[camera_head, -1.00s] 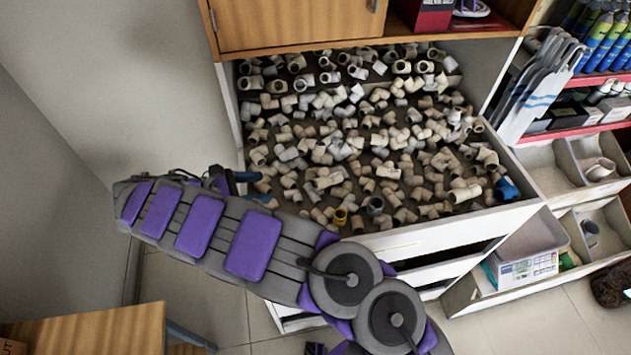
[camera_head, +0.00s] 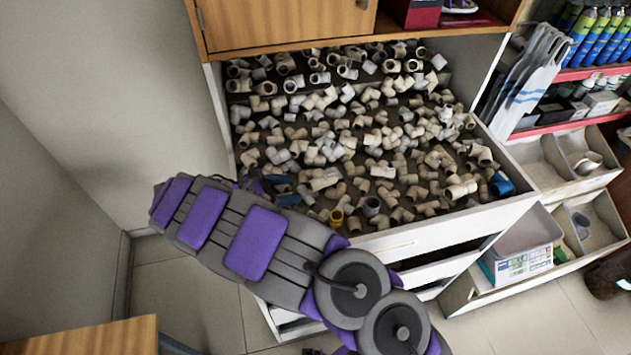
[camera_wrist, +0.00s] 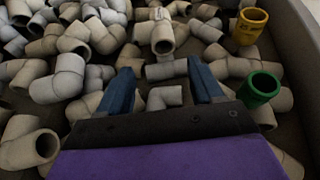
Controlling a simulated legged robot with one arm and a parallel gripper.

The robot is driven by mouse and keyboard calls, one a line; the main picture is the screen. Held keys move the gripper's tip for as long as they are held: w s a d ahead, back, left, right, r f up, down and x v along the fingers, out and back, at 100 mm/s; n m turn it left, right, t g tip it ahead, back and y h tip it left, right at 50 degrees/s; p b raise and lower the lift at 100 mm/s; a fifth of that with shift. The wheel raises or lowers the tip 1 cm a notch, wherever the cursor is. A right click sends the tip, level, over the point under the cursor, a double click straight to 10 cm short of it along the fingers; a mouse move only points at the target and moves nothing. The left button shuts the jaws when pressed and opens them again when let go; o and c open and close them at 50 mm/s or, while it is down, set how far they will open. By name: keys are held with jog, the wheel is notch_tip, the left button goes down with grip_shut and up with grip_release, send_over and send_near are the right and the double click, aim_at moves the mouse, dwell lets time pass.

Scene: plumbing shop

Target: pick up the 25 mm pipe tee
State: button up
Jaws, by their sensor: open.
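Many pale grey and beige pipe fittings fill a large open drawer in the head view. I cannot tell for certain which one is the 25 mm pipe tee. My gripper (camera_head: 292,190) is over the drawer's left front part. In the wrist view, its two blue fingers (camera_wrist: 160,68) are apart and hold nothing. A small grey elbow-like fitting (camera_wrist: 165,97) shows between the fingers, with another pale fitting (camera_wrist: 166,71) just beyond it. My gripper's dark body hides what lies nearest.
A yellow fitting (camera_wrist: 250,25) and a green-looking one (camera_wrist: 258,88) lie right of the fingers, near the drawer wall (camera_wrist: 300,60). Other fittings crowd both fingers closely. A wooden cabinet (camera_head: 280,22) overhangs the drawer's back. A wooden surface (camera_head: 90,338) is at lower left.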

aim_at(311, 186)
jog(key=d, duration=0.2)
jog(key=w+d+b, duration=0.1)
jog(key=d+f, duration=0.1)
jog(key=d, duration=0.1)
jog(key=shift+w+d, duration=0.35)
jog(key=shift+w+d+f+b, duration=0.25)
jog(key=shift+b, duration=0.05)
jog(key=shift+w+a, duration=0.1)
jog(key=shift+a+f, duration=0.1)
jog(key=shift+a, duration=0.45)
jog(key=shift+c, duration=0.8)
jog(key=shift+d, duration=0.4)
jog(key=c, duration=1)
jog(key=shift+o, duration=0.2)
